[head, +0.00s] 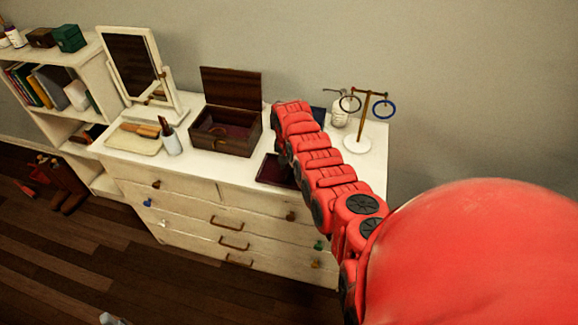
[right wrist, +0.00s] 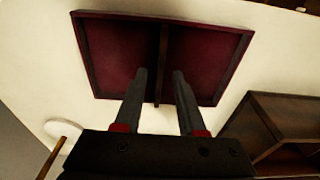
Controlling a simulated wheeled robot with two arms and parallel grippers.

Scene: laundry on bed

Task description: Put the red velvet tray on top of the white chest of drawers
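The red velvet tray (head: 275,172) lies on top of the white chest of drawers (head: 190,205), near its front edge, partly behind my right arm. In the right wrist view the tray (right wrist: 115,58) has dark wooden rims and a dark divider down its middle. My right gripper (right wrist: 160,72) is open over the tray, one finger on each side of the divider, with gaps showing between. I cannot tell how high the fingertips are. In the head view my own arm hides this gripper.
An open wooden box (head: 226,130) stands behind the tray, left of my arm. A mirror (head: 135,65), a brush (head: 140,129) and a cup (head: 171,143) are farther left. A jewellery stand (head: 358,143) and a pump bottle (head: 339,117) stand right of my arm.

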